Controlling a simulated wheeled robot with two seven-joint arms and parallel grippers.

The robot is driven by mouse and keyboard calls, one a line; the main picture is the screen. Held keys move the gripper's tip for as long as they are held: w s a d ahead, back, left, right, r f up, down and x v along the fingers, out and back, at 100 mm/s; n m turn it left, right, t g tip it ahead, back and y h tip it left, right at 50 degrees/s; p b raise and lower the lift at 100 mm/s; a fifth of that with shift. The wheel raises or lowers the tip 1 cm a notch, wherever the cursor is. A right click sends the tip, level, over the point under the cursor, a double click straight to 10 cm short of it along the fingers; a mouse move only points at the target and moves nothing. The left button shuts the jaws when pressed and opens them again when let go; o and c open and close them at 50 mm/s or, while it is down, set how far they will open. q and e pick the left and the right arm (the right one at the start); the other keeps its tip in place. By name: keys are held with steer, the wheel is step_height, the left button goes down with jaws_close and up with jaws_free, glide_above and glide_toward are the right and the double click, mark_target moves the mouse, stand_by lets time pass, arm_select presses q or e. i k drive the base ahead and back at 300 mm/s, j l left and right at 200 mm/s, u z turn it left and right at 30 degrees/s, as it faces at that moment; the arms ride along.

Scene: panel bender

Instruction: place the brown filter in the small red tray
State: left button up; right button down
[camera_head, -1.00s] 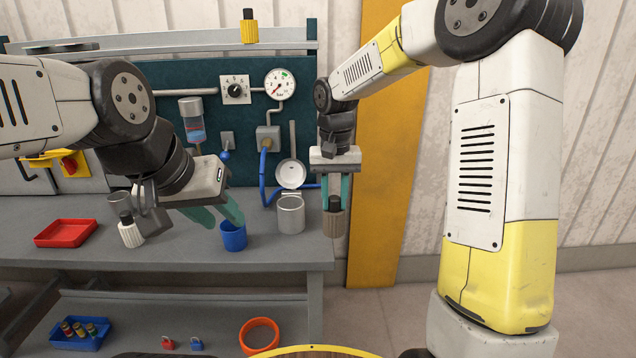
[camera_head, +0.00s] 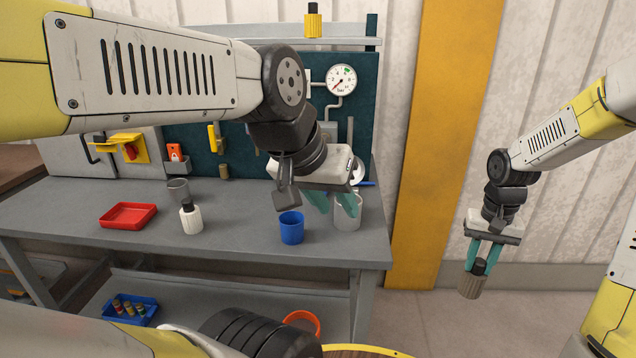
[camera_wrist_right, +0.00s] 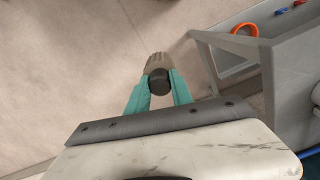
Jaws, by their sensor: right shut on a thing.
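The brown filter (camera_head: 472,284), ribbed with a black top, hangs upright from my right gripper (camera_head: 484,256), off the right end of the bench and above the floor. In the right wrist view my right gripper (camera_wrist_right: 159,90) is shut on the black top of the filter (camera_wrist_right: 157,61). The small red tray (camera_head: 128,216) lies empty on the left part of the bench top, far from the filter. My left gripper (camera_head: 333,204) is open, its fingers apart above the bench near a grey metal can; nothing shows between them.
On the bench (camera_head: 245,235) stand a white filter (camera_head: 191,218), a grey cup (camera_head: 178,190), a blue cup (camera_head: 291,228) and a metal can (camera_head: 348,215). A blue tray (camera_head: 130,310) and an orange ring (camera_head: 302,322) lie on the lower shelf. A yellow-orange post (camera_head: 440,140) stands behind.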

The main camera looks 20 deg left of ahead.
mark_target(130, 217)
steer(key=j+z, duration=0.1)
steer(key=z, duration=0.75)
steer(key=k+j+z, duration=0.1)
steer(key=z, duration=0.7)
steer(key=k+j+z, duration=0.1)
steer(key=k+z, duration=0.35)
steer(key=z, duration=0.2)
steer(key=k+u, duration=0.1)
steer(key=k, duration=0.3)
steer(key=k+j, duration=0.15)
steer(key=k, duration=0.25)
steer(key=k+u, duration=0.2)
steer(key=u, duration=0.25)
steer(key=k+u, duration=0.15)
steer(key=u, duration=0.35)
steer(key=k+j+u, duration=0.15)
steer(key=u, duration=0.3)
